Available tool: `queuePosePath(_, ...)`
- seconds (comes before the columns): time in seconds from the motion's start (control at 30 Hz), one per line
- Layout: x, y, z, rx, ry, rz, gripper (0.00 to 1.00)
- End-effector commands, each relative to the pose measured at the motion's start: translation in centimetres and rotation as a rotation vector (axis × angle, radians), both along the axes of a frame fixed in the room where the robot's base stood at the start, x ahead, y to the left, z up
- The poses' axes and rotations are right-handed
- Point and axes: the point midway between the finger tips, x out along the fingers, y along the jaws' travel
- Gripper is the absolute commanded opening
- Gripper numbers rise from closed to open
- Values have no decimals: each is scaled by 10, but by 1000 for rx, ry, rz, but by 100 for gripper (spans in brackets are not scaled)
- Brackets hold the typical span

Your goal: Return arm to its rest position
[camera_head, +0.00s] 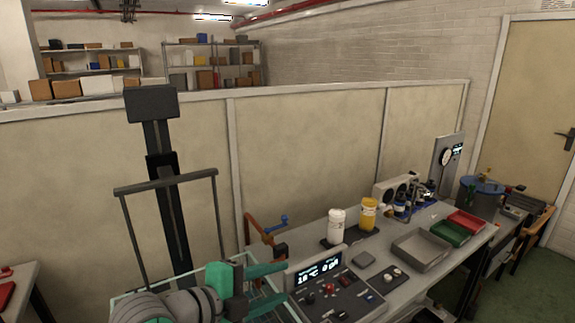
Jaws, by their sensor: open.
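My gripper (282,282) is at the bottom centre, its two teal fingers spread apart and pointing right. Nothing shows between the fingers. My grey arm (165,305) comes in from the bottom edge, to the left of the gripper. The gripper is over or beside a clear-walled box (215,275), which the arm partly hides. The control panel (335,285) with a lit display is just right of the fingertips. I cannot tell whether they touch it.
A dark post (170,215) with a crossbar rises behind my arm. A white canister (336,227) and a yellow canister (368,214) stand on the bench. Grey (421,249), green (450,233) and red (467,221) trays lie to the right. A partition (305,150) closes the back.

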Motion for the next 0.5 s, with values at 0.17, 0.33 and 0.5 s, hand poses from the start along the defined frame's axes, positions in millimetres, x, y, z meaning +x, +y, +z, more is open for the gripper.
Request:
queuePosePath(0.17, 18, -23, -2, -272, -1, 90, 42)
queuePosePath(0.33, 29, -34, -11, -516, 22, 185, 42)
queuePosePath(0.5, 34, -40, -31, -739, 63, 285, 42)
